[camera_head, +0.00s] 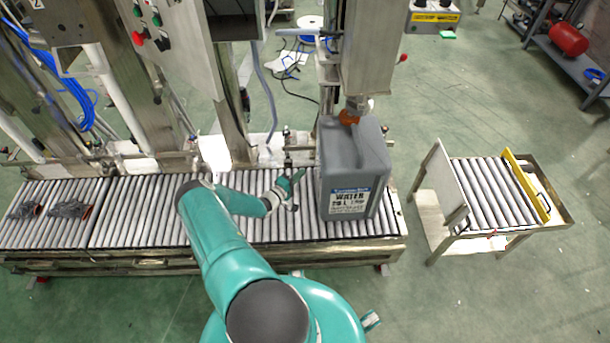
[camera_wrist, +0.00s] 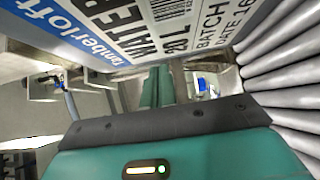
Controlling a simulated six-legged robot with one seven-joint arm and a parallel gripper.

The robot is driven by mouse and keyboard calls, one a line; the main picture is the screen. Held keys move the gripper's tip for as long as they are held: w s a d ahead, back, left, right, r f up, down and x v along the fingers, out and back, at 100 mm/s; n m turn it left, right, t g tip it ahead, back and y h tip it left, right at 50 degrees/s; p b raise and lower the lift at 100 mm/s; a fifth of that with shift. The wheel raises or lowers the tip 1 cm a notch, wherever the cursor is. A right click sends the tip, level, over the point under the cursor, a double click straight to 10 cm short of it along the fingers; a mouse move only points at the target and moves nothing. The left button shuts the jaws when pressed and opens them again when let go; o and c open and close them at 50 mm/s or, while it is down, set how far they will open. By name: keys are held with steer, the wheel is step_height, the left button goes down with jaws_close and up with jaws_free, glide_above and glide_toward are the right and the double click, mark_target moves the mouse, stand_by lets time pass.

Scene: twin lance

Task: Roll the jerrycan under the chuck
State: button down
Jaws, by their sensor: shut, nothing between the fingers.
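The jerrycan (camera_head: 354,160) is large and grey, with a blue and white "WATER" label and an orange cap (camera_head: 348,117). It stands upright on the roller conveyor (camera_head: 240,232) near its right end. The metal chuck (camera_head: 357,103) hangs from the column and appears right behind and above the cap; I cannot tell their exact alignment or gap. My gripper (camera_head: 291,183) is shut and empty just left of the jerrycan. In the wrist view, the fingers (camera_wrist: 157,88) are together and the jerrycan's label (camera_wrist: 150,30) fills the top, very close; contact is unclear.
Rollers left of my gripper are clear up to two dark crumpled items (camera_head: 70,208) at the far left. Machine columns and pipes line the conveyor's back edge. A separate short roller stand (camera_head: 495,190) with an upright plate stands to the right, across a floor gap.

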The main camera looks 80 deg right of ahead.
steer(key=v, duration=1)
steer(key=shift+w, duration=0.35)
stand_by(0.6)
